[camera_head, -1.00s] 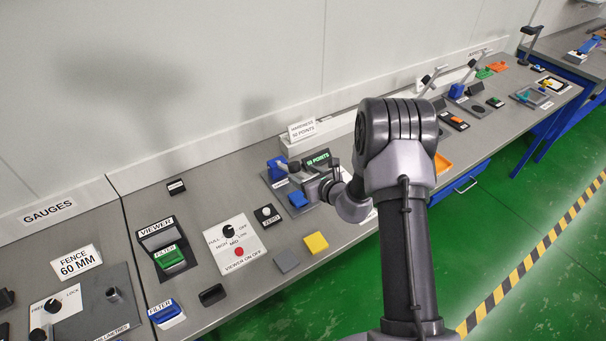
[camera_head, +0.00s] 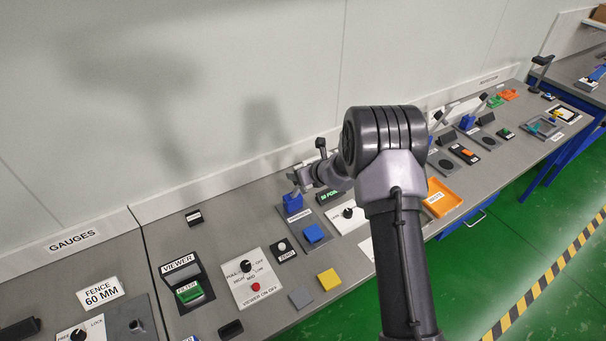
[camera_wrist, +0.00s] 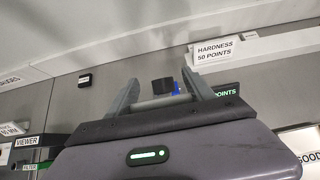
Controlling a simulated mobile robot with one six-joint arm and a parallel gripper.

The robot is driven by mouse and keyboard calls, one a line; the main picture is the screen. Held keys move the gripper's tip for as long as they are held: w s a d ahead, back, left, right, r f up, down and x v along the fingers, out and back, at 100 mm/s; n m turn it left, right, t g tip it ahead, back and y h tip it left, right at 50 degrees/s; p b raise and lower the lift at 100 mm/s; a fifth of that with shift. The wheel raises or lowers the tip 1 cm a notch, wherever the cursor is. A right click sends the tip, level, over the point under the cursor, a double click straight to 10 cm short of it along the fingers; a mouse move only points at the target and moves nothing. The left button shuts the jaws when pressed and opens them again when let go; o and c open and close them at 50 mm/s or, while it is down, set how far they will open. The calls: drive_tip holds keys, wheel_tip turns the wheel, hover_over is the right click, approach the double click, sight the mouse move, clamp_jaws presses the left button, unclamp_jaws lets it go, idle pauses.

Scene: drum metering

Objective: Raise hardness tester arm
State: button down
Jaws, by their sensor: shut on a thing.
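The hardness tester (camera_head: 292,204) has a blue post on a grey plate, with a separate blue block (camera_head: 313,234) in front of it. My gripper (camera_head: 298,181) is just above the post, at the tester's arm. In the wrist view, a grey bar (camera_wrist: 160,102) of the tester's arm lies crosswise between the two fingers (camera_wrist: 160,92), with a black knob (camera_wrist: 162,86) beyond it. My gripper is shut on this arm. The arm stands raised above the post, largely hidden by my gripper in the head view. The green-lettered display (camera_head: 334,195) is partly covered by my wrist.
A white sign reading "HARDNESS 50 POINTS" (camera_wrist: 214,50) stands behind. A viewer panel (camera_head: 252,281) is at the left, with a yellow block (camera_head: 329,279) and a grey block (camera_head: 301,298) near the front edge. An orange tray (camera_head: 443,198) is right of my arm.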

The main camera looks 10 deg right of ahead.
drive_tip(key=shift+w+a, duration=0.15)
drive_tip(key=shift+w, duration=0.1)
idle(0.7)
drive_tip(key=c, duration=0.5)
unclamp_jaws()
drive_tip(key=shift+f, duration=0.1)
drive_tip(key=shift+o, duration=0.7)
drive_tip(key=shift+w, duration=0.25)
drive_tip(key=shift+s, duration=0.15)
drive_tip(key=v, duration=1.7)
drive_tip(key=shift+r, duration=0.2)
drive_tip(key=shift+c, duration=0.2)
